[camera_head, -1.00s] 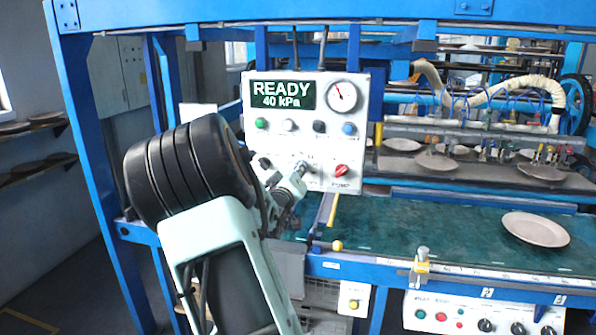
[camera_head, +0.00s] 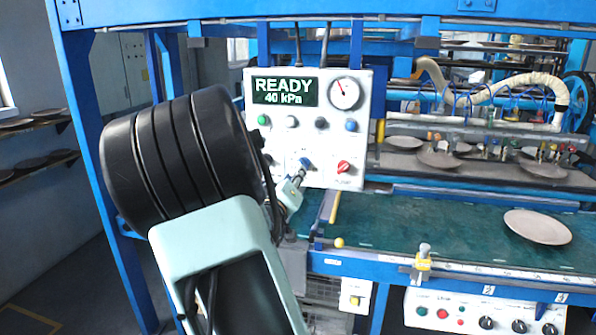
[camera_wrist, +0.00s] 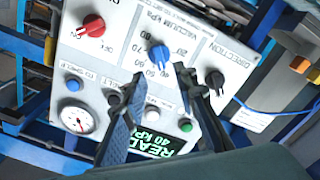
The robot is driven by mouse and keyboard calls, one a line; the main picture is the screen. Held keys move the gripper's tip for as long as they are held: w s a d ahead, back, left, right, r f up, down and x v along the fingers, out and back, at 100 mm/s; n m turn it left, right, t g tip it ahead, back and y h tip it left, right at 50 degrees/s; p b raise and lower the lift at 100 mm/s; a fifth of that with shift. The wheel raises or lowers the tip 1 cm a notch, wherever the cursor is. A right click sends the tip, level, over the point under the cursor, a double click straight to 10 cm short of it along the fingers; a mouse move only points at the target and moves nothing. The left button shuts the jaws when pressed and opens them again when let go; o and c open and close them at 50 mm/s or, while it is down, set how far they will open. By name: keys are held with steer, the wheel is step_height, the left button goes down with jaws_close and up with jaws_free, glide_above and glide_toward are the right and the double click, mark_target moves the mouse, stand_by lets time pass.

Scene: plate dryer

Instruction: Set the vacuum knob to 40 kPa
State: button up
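The vacuum knob (camera_wrist: 158,55) is blue and sits on the white control panel, beside a printed kPa scale, in the wrist view. It also shows in the head view (camera_head: 305,164), just beyond my gripper (camera_head: 298,182). My gripper (camera_wrist: 160,73) has its two dark fingers spread apart, with nothing between them. The fingertips are just short of the knob and appear clear of it. The display (camera_head: 285,92) reads READY and 40 kPa. The knob's exact pointer direction is too small to read.
A red pump knob (camera_head: 344,167) and a black direction knob (camera_wrist: 215,80) flank the blue one. Several push buttons (camera_head: 320,123) and a round gauge (camera_head: 344,93) sit on the same panel. A plate (camera_head: 538,227) lies on the green belt (camera_head: 430,220) at the right.

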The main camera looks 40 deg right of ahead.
steer(key=v, duration=0.5)
stand_by(0.4)
